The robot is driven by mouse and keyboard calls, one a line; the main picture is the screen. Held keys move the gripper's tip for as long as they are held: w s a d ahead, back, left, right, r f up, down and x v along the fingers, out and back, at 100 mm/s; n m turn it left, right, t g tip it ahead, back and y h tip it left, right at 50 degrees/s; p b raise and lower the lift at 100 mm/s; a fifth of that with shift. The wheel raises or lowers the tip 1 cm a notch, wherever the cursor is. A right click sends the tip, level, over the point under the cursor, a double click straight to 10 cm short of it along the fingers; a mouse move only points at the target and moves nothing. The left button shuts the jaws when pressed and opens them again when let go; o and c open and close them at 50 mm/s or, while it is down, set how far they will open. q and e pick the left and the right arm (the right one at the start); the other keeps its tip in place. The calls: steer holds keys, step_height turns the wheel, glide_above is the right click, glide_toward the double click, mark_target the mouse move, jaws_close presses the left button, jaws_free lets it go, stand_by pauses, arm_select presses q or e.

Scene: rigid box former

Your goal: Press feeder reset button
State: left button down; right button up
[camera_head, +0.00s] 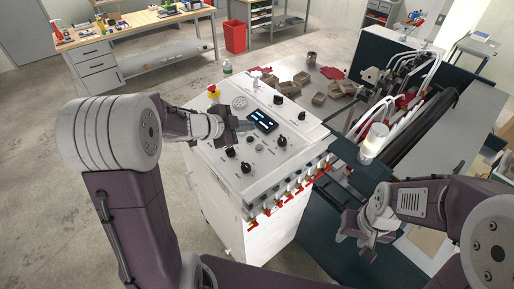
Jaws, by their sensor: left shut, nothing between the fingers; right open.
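A white control cabinet (290,150) stands in the middle, with a sloped panel of black knobs, a gauge and a small dark display (262,120). Small round controls sit on the panel, but I cannot tell which one is the feeder reset button. A red-and-yellow emergency stop (213,91) is at the panel's far left corner. My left gripper (238,127) is shut and empty, over the panel's left part beside the display; I cannot tell whether it touches anything. My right gripper (358,243) is open and empty, to the right of the cabinet over the machine's dark side.
Red-handled valves (288,192) line the cabinet's front right edge. The box former machine (410,95) with white hoses and a white container (374,140) stands right. Small brown boxes (319,98) lie behind the panel. A workbench (130,40) and red bin (235,36) are farther back.

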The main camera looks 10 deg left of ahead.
mark_target(259, 147)
arm_select(q)
steer(key=f+b, duration=0.2)
steer(key=w+f+b, duration=0.1)
steer(key=f+b, duration=0.1)
steer(key=d+f+b, duration=0.1)
steer(key=f+b, duration=0.1)
steer(key=shift+w+d+f+b, duration=0.1)
steer(key=shift+w+f+b, duration=0.1)
steer(key=shift+f+b, duration=0.2)
steer(key=shift+w+d+f+b, duration=0.15)
steer(key=shift+w+f+b, duration=0.15)
steer(key=shift+f+b, duration=0.4)
steer(key=shift+w+d+f, duration=0.2)
steer(key=shift+w+f, duration=0.1)
steer(key=shift+w+d, duration=0.1)
steer(key=shift+w, duration=0.05)
steer(key=shift+s+a+r, duration=0.15)
steer(key=shift+s+a, duration=0.05)
steer(key=shift+s, duration=0.15)
arm_select(e)
step_height(259, 147, down, 9)
steer(key=shift+w+d+r, duration=0.15)
steer(key=shift+w+d, duration=0.1)
steer(key=shift+w, duration=0.1)
arm_select(q)
steer(key=shift+w+d, duration=0.1)
steer(key=shift+w, duration=0.1)
arm_select(e)
steer(key=shift+w+d, duration=0.1)
steer(key=shift+w, duration=0.1)
